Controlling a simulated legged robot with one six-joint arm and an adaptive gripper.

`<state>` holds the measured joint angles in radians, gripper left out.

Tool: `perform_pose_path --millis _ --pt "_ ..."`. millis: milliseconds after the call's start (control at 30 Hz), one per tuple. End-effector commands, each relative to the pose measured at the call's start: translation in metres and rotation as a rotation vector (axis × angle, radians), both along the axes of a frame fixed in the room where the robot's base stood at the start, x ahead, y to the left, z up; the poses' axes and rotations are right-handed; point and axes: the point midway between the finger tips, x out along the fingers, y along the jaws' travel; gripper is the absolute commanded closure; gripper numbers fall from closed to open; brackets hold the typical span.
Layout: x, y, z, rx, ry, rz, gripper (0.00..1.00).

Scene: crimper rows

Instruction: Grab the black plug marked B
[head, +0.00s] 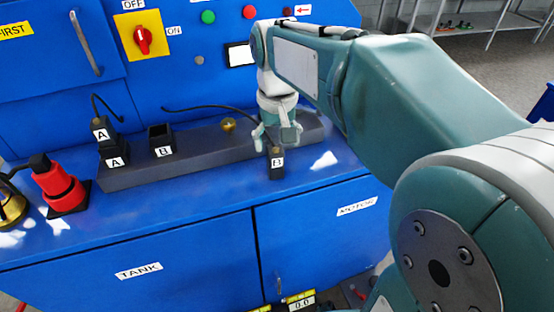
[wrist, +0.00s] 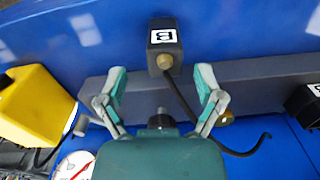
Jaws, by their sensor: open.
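The black plug marked B (head: 277,164) stands on the blue bench top, just in front of the dark grey bar (head: 190,150). In the wrist view the plug (wrist: 165,45) shows its white label and a brass cable end with a black cable. My gripper (head: 277,138) is open and empty, over the bar and close behind the plug. In the wrist view my gripper's fingertips (wrist: 161,80) are spread wide, and the plug lies beyond them, roughly centred. Any contact cannot be told. The black socket marked B (head: 162,143) is empty on the bar.
A plug marked A (head: 101,130) sits in the socket marked A (head: 115,158). A red and black device (head: 60,187) stands at the left. The blue panel with a red switch (head: 143,39) rises behind. A yellow box (wrist: 35,105) shows in the wrist view. The bench right of the plug is clear.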

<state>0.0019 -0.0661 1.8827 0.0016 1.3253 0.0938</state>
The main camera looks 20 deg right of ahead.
Motion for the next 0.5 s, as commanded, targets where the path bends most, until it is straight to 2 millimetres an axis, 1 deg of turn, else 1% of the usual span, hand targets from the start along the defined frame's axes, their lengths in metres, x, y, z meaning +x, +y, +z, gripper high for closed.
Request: perform_pose_path --millis 33,100,200,300,500 --pt "-0.002 0.001 -0.009 -0.001 0.003 0.001 0.14" --pt "-0.003 0.0 -0.02 -0.002 0.003 0.001 0.14" --pt "-0.003 0.001 -0.033 -0.003 0.001 0.002 0.14" --pt "-0.002 0.001 -0.038 -0.002 -0.002 0.003 0.14" --pt "-0.002 0.0 -0.038 -0.001 -0.002 0.003 0.14"
